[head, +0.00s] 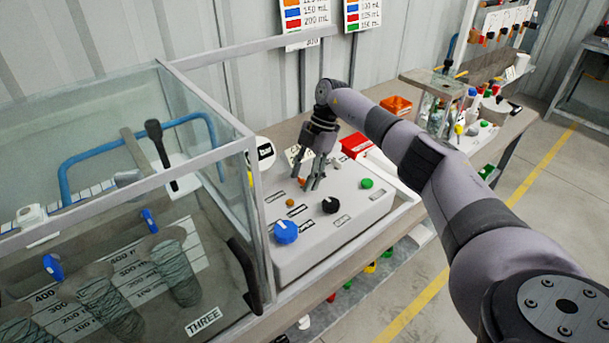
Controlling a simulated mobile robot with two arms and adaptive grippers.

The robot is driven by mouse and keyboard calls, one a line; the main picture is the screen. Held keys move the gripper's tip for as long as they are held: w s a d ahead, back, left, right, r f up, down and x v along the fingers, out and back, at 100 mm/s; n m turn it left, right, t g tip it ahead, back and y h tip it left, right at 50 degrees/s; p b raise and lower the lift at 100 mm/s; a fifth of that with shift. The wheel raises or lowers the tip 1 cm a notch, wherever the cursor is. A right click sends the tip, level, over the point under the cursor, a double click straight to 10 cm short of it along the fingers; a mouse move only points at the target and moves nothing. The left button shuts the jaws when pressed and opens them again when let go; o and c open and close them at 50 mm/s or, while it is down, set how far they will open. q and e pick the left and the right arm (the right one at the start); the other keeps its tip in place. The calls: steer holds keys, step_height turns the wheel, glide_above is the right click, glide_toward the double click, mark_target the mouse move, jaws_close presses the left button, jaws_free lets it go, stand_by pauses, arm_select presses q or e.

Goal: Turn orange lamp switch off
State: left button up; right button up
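The white control box (345,228) stands on the bench beside the glass tank. A small orange piece (302,182) shows on its top between my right gripper's fingers, and a second small orange piece (290,203) sits just nearer the camera. I cannot tell which is the lamp and which is the switch, or how it is set. My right gripper (305,180) points down at the box top with its fingers spread. The fingers partly hide the surface there, and I cannot tell whether they touch anything. My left gripper is not in view.
A blue knob (286,231), a black knob (330,205) and a green button (366,183) are on the box top. The glass tank (252,185) stands close on the left. Floor is clear at the right.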

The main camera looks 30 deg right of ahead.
steer(key=shift+o, duration=0.3)
steer(key=v, duration=1.2)
steer(key=shift+s+f, duration=0.1)
steer(key=shift+f, duration=0.05)
